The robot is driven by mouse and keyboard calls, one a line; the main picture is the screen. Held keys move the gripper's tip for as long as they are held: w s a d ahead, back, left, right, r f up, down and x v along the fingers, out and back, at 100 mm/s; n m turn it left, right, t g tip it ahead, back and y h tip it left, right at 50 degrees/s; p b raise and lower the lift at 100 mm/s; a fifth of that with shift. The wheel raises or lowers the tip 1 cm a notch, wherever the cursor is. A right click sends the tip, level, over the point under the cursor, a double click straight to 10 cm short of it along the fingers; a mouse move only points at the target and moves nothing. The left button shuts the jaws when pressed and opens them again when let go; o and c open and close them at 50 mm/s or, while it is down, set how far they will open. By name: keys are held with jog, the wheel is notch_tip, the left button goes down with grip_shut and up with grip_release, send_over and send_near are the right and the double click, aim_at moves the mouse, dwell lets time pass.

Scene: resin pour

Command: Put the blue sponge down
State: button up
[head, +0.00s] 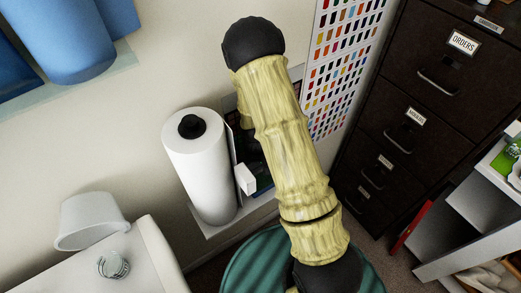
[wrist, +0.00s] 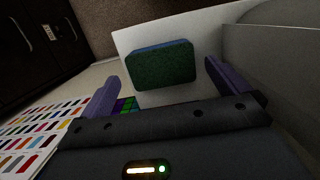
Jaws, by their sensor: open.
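The blue sponge (wrist: 160,64) shows in the wrist view. Its dark green face is toward me and a blue edge shows along its top. It rests on or against a flat white surface (wrist: 205,38); which of these I cannot tell. My gripper (wrist: 162,74) is open, with its two purple-grey fingers to either side and nearer to me. Gaps show between the sponge and both fingers. In the head view I cannot make out the sponge or the gripper; my arm covers the middle.
In the head view a white paper roll (head: 203,165) stands left of my arm. A dark drawer cabinet (head: 405,135) is on the right, beside a colour chart (head: 345,60). A green round top (head: 248,268) lies below. In the wrist view, a grey curved object (wrist: 285,50) is at the right.

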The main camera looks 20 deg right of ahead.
aim_at(258, 178)
notch_tip(258, 178, up, 12)
jog(key=w, duration=0.1)
jog(key=shift+w+a+r, duration=0.2)
jog(key=shift+w+a, duration=0.1)
jog(key=shift+w, duration=0.05)
dwell(0.5)
